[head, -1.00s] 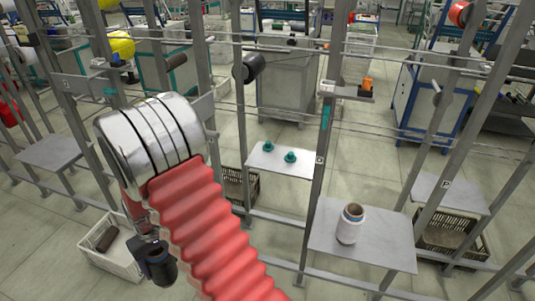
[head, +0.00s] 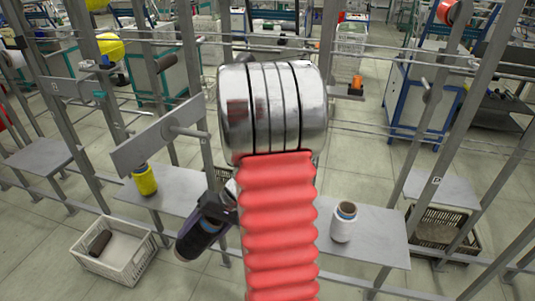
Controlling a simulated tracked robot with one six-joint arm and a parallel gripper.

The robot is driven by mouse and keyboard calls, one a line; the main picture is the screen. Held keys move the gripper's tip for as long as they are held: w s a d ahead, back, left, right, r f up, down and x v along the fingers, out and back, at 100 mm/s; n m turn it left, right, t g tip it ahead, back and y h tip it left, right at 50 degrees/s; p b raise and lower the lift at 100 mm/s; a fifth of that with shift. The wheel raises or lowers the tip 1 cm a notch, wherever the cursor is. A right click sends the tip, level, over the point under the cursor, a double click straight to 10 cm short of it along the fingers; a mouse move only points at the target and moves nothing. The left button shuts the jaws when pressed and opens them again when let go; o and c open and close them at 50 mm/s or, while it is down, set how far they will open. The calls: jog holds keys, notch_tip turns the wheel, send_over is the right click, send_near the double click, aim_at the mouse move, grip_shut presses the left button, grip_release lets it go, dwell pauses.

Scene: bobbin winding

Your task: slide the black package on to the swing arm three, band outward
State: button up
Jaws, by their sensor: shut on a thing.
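My gripper (head: 212,212) hangs left of my red arm and is shut on the black package (head: 190,243). The dark roll tilts down to the left, with a faint bluish stripe near the gripper; which way its band faces I cannot tell. My arm hides the middle of the rack.
A yellow package (head: 145,179) stands on the grey shelf (head: 178,198) behind the held package. A white package (head: 343,222) stands on the right shelf (head: 385,240). A pale crate (head: 128,263) with a dark roll is on the floor at left. Grey rack posts stand around.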

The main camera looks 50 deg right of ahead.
jog(key=s+d+r+m+t+h, duration=0.1)
jog(key=s+d+r+m+t, duration=0.3)
jog(key=d+r, duration=0.5)
jog(key=s+d+r+m+t+h, duration=0.2)
jog(key=s+d+r+m+t, duration=0.2)
jog(key=s+d+r+t, duration=0.3)
jog(key=d+r, duration=0.3)
jog(key=r, duration=0.4)
jog(key=shift+s+d+t, duration=0.15)
jog(key=shift+s+t, duration=0.05)
jog(key=shift+t, duration=0.2)
jog(key=shift+w, duration=0.15)
jog(key=x, duration=0.7)
jog(key=shift+r, duration=0.1)
jog(key=shift+w, duration=0.2)
